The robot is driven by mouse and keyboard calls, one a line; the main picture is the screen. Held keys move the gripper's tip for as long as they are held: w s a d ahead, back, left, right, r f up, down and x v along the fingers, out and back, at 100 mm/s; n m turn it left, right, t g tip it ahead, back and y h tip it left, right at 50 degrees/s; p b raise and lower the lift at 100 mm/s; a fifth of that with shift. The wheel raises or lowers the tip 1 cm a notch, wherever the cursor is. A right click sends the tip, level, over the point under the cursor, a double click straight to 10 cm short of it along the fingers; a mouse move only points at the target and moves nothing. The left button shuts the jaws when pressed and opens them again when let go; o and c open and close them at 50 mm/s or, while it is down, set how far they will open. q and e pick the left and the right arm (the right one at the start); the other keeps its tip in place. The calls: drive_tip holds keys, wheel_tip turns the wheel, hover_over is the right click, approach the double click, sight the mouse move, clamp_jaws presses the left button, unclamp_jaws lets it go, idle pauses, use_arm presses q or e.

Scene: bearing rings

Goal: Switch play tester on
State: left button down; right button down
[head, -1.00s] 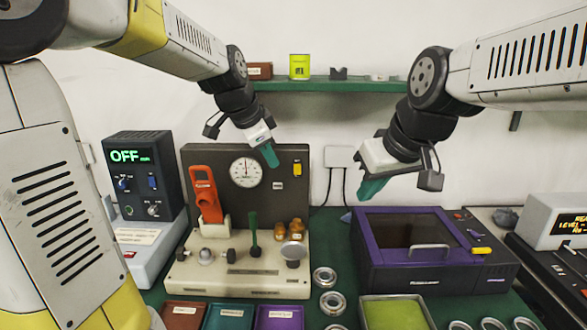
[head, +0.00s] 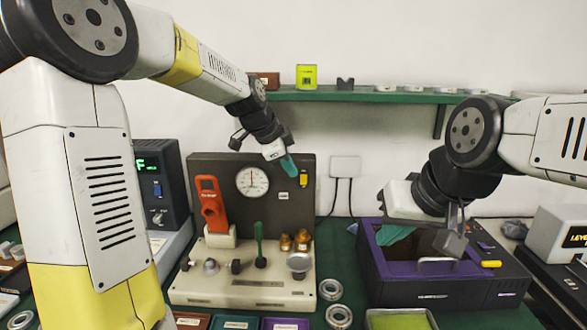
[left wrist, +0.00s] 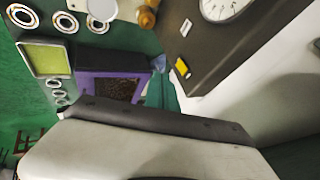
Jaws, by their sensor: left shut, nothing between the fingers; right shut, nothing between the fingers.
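The tester with the dial gauge (head: 252,181) has a dark upright panel (head: 222,168) and a cream base (head: 245,285). A yellow switch (head: 303,180) sits at the panel's upper right; it also shows in the left wrist view (left wrist: 182,68). My left gripper (head: 288,166) has teal fingers, shut and empty, just above and left of the yellow switch in the head view; I cannot tell whether they touch the panel. My right gripper (head: 394,234) is shut and empty, over the purple box (head: 372,262). A display unit (head: 155,180) is partly hidden by my left arm.
An orange tool (head: 211,205) stands at the panel's left, and a green lever (head: 259,240) rises from the base. Metal rings (head: 330,289) lie between tester and purple box. A green shelf (head: 390,97) runs above. A wall socket (head: 345,166) is right of the panel.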

sight(305, 181)
use_arm(q)
drive_tip(key=shift+w+d+f, duration=0.45)
drive_tip(key=shift+w+f, duration=0.65)
drive_tip(key=shift+w, duration=0.1)
drive_tip(key=shift+w+d+f, duration=0.4)
drive_tip(key=shift+w+f, duration=0.7)
drive_tip(key=shift+w, duration=0.15)
drive_tip(key=shift+w+d+f, duration=0.45)
drive_tip(key=shift+w+f, duration=0.65)
drive_tip(key=shift+w, duration=0.1)
drive_tip(key=shift+w+f, duration=0.15)
drive_tip(key=shift+w, duration=0.1)
drive_tip(key=shift+r, duration=0.95)
